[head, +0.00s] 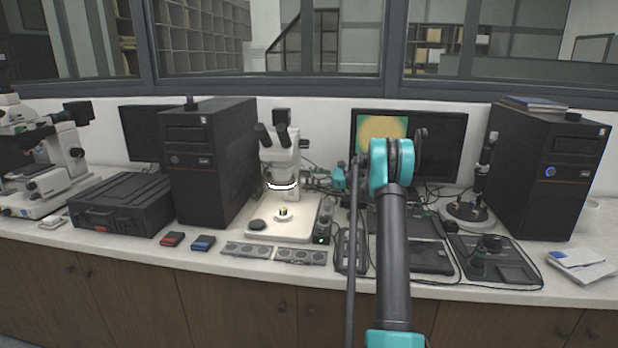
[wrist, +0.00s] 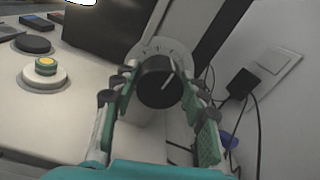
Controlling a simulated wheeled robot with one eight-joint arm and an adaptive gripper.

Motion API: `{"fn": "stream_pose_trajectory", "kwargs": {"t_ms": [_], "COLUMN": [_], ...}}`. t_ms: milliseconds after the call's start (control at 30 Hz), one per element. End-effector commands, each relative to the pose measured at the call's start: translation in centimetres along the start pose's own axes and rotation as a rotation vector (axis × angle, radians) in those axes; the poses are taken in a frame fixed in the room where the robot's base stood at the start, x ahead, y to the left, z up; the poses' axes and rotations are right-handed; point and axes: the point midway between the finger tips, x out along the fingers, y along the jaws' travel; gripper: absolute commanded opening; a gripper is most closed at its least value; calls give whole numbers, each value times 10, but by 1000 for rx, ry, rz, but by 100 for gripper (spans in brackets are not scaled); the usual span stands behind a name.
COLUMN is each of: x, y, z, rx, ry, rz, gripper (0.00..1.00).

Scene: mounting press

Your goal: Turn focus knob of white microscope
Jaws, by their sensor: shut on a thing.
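The white microscope (head: 281,157) stands on the bench in the middle of the head view, with its lit ring below the head. Its black focus knob (wrist: 157,82) has a white line and sits in front of a pale graduated dial in the wrist view. My gripper (wrist: 160,86) has one finger on each side of the knob and is shut on it. In the head view my gripper (head: 317,180) is at the microscope's right side, and the knob cannot be made out there.
A black tower (head: 208,160) stands close on the left. A monitor (head: 447,135) and control boxes (head: 495,260) are on the right. A black plug and cables (wrist: 240,85) lie right of my gripper.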

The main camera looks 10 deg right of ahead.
Motion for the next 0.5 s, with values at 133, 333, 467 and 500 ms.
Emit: {"fn": "stream_pose_trajectory", "kwargs": {"t_ms": [133, 333, 467, 500], "x": [0, 0, 0, 0], "y": [0, 1, 2, 2], "z": [0, 0, -1, -1], "rx": [-91, -244, -339, -366], "ry": [-2, -6, -9, -10], "rz": [0, -1, -2, -2], "gripper": [14, 14, 14, 14]}}
